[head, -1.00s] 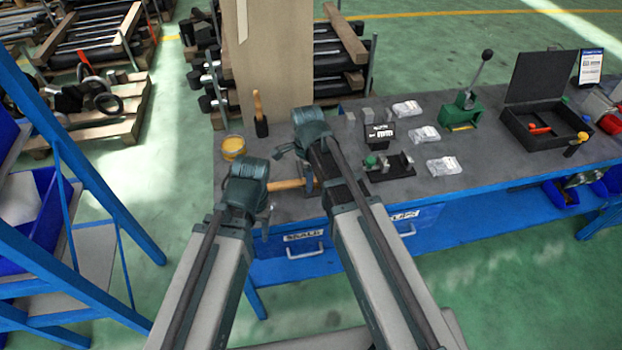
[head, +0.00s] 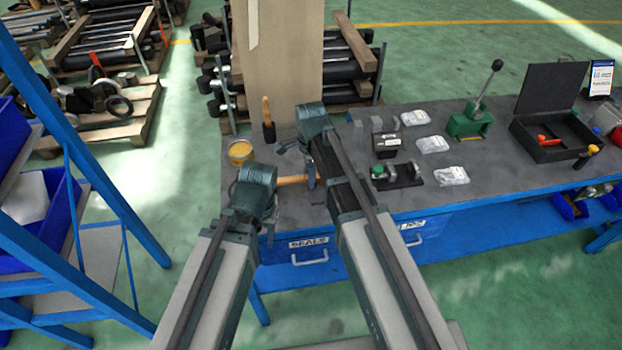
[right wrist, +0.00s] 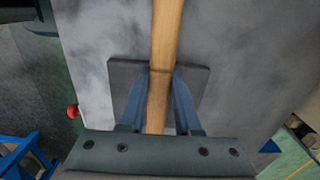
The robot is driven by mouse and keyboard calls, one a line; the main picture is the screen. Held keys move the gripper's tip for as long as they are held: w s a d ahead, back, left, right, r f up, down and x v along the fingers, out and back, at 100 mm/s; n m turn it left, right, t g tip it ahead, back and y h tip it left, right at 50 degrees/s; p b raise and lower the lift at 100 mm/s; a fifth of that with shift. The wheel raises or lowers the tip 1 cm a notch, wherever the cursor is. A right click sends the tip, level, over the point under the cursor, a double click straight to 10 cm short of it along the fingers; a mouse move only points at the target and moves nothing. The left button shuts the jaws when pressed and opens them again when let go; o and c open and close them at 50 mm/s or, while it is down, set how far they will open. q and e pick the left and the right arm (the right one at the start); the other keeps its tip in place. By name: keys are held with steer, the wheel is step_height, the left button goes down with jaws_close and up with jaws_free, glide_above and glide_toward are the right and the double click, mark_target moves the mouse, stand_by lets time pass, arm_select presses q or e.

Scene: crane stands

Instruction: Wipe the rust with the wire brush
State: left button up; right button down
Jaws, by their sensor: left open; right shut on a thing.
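A light wooden handle (head: 292,180) lies roughly level over the front left of the bench in the head view. My right gripper (right wrist: 158,100) is shut on this handle in the right wrist view, its blue fingers on either side. In the head view my right gripper (head: 311,180) is mostly hidden by its arm. A dark square plate (right wrist: 122,75) shows behind the handle; I cannot tell whether it belongs to the brush. My left gripper (head: 268,230) is open near the bench's front edge, partly hidden by its wrist. I cannot make out bristles or rust.
The grey bench (head: 480,190) carries a yellow-topped tin (head: 240,151), a upright wooden-handled brush (head: 267,120), a black box (head: 386,144), plastic bags (head: 452,176), a green lever press (head: 470,122) and an open black case (head: 548,135). A blue rack (head: 90,180) stands left.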

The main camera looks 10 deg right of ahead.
steer(key=shift+s+a, duration=0.15)
steer(key=shift+a, duration=0.6)
steer(key=shift+s+d, duration=0.1)
steer(key=shift+s, duration=1.9)
steer(key=shift+r, duration=0.1)
step_height(320, 180, up, 6)
steer(key=p, duration=0.6)
step_height(320, 180, up, 3)
steer(key=p, duration=0.3)
